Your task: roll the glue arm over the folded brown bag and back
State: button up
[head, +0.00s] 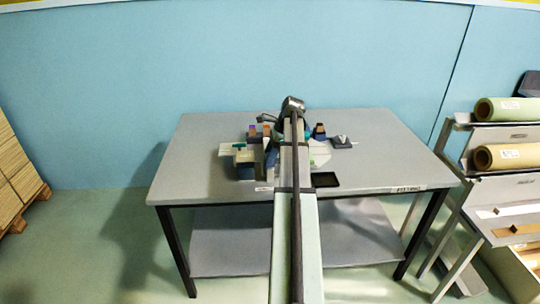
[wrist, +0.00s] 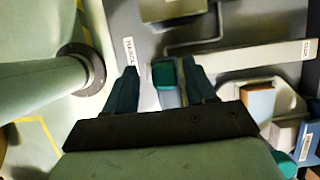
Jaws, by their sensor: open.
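In the wrist view my gripper (wrist: 160,72) is open, its two dark fingers spread. A green-ended handle (wrist: 164,74) lies between the fingertips, with a gap showing on either side. I cannot tell whether the fingers are level with it or above it. It may belong to the glue arm. A brown-topped piece (wrist: 258,102) sits in a pale holder to the right; I cannot tell whether it is the folded bag. In the head view my arm hides my gripper and part of the grouped items.
The grey table (head: 210,185) carries small blocks and a black tray (head: 325,180). A bent grey rod (wrist: 192,48) lies beyond the fingers. A rack with a green roll (head: 507,110) and a tan roll (head: 507,157) stands at the right. The table's left side is clear.

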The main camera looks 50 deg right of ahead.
jog(key=v, duration=1.3)
